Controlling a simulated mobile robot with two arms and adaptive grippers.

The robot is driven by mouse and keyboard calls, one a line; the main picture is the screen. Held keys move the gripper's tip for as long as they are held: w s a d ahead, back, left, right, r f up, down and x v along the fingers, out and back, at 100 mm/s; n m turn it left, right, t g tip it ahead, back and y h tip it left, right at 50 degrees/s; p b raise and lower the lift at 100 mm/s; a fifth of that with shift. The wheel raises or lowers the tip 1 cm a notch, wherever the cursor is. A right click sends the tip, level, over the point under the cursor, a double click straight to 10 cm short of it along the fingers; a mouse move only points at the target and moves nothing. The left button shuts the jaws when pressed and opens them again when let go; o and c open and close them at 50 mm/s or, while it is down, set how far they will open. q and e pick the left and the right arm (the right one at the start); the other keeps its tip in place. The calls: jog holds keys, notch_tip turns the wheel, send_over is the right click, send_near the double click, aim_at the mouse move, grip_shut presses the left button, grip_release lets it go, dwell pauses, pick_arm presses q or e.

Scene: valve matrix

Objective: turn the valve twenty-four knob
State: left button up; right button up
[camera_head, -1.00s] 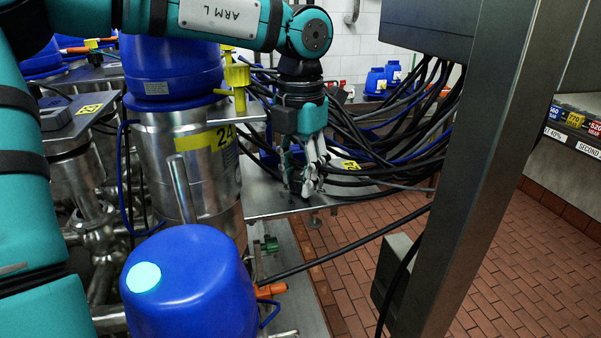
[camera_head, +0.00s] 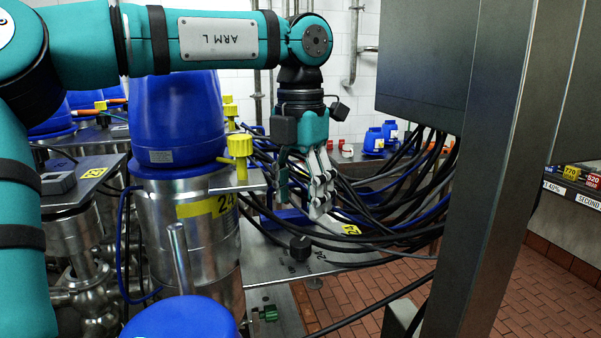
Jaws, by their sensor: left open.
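The valve marked 24 (camera_head: 190,238) is a steel cylinder with a yellow label and a blue top (camera_head: 178,115), left of centre. A small black knob (camera_head: 300,247) stands on a metal shelf (camera_head: 275,262) to its right. A yellow 24 tag (camera_head: 352,230) lies near the knob, among the cables. My left gripper (camera_head: 302,203) points down, open and empty, a little above the black knob and apart from it. My right gripper is not in view.
Black and blue cables (camera_head: 390,205) crowd the area right of my gripper. A grey post (camera_head: 490,180) and a hanging cabinet (camera_head: 420,70) stand at right. A blue cap (camera_head: 183,318) is at the bottom.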

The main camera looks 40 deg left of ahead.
pick_arm(q)
jog(key=shift+r, duration=2)
